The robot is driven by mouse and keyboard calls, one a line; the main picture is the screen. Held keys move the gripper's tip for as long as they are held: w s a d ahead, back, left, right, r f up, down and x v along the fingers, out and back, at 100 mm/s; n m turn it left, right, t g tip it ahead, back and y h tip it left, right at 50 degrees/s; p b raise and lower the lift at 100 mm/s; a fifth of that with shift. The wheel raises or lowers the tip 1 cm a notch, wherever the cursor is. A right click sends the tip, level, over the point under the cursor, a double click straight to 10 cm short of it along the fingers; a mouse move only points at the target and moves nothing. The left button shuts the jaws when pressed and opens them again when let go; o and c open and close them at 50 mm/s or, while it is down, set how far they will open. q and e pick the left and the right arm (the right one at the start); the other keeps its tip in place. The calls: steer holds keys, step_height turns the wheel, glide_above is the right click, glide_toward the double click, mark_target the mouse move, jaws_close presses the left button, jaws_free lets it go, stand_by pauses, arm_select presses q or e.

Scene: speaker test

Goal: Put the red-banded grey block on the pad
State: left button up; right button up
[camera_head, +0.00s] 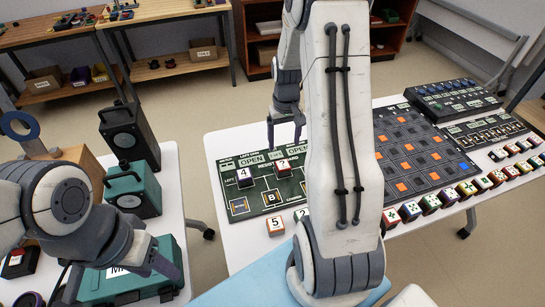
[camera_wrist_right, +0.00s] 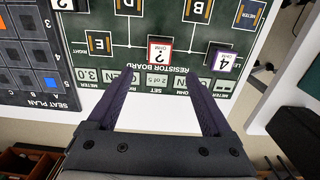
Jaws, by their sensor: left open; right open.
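Lettered square pads lie on the board, such as B (camera_wrist_right: 197,10) and E (camera_wrist_right: 99,42); I cannot tell which is the task's pad. My right gripper (camera_head: 286,134) is open and empty above the board, its fingertips pointing toward the "?" block. My left gripper (camera_head: 122,280) is open over a teal case.
A purple-edged block "4" (camera_head: 244,177) stands beside the "?" block. Cubes "5" (camera_head: 275,226) and "2" lie at the board's near edge. A seat plan board (camera_head: 425,145) and several coloured cubes are to the right. The teal case (camera_head: 120,285) is at left.

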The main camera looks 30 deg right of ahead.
steer(key=s+a+r+n, duration=0.2)
steer(key=a+r, duration=0.2)
steer(key=a, duration=0.5)
steer(key=s+a+r+n, duration=0.15)
steer(key=a+r, duration=0.25)
steer(key=a, duration=0.5)
steer(key=s+a+r+n, duration=0.2)
steer(key=s+a, duration=0.4)
steer(key=s, duration=0.3)
steer(key=s+a+r+n+y, duration=0.1)
steer(key=s+a+r+n, duration=0.1)
steer(key=s+a+n, duration=0.3)
steer(key=s+a, duration=0.1)
steer(key=s, duration=0.3)
steer(key=shift+a, duration=0.4)
